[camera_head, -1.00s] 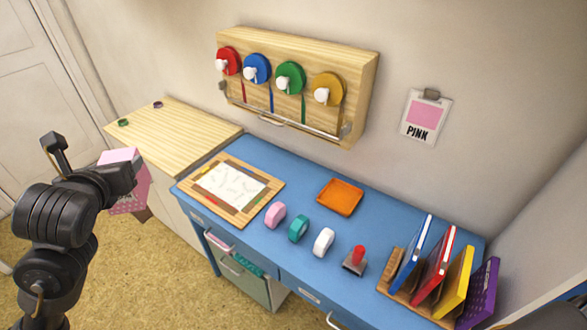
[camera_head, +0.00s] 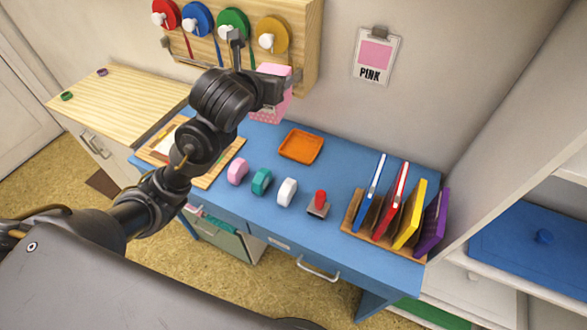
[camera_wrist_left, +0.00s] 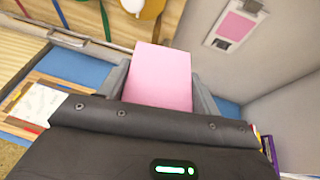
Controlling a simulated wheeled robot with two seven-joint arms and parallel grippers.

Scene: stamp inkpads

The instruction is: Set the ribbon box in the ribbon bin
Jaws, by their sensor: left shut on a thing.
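The ribbon box is a pink box (camera_head: 272,97) in the head view, with a dotted lower side. It also fills the middle of the left wrist view (camera_wrist_left: 160,75). My left gripper (camera_head: 272,80) is shut on it, with one finger on each side, and holds it above the back of the blue desk, in front of the wall. Part of the box is hidden behind the gripper. I cannot make out a ribbon bin for certain. A half-open drawer (camera_head: 222,240) under the desk holds teal material. My right gripper is not in view.
On the blue desk (camera_head: 330,235) are an orange tray (camera_head: 300,146), pink, teal and white tape rolls, a red-handled stamp (camera_head: 318,203) and a rack of coloured binders (camera_head: 408,205). A wooden ribbon rack hangs on the wall. Shelves with a blue lid (camera_head: 535,238) stand at right.

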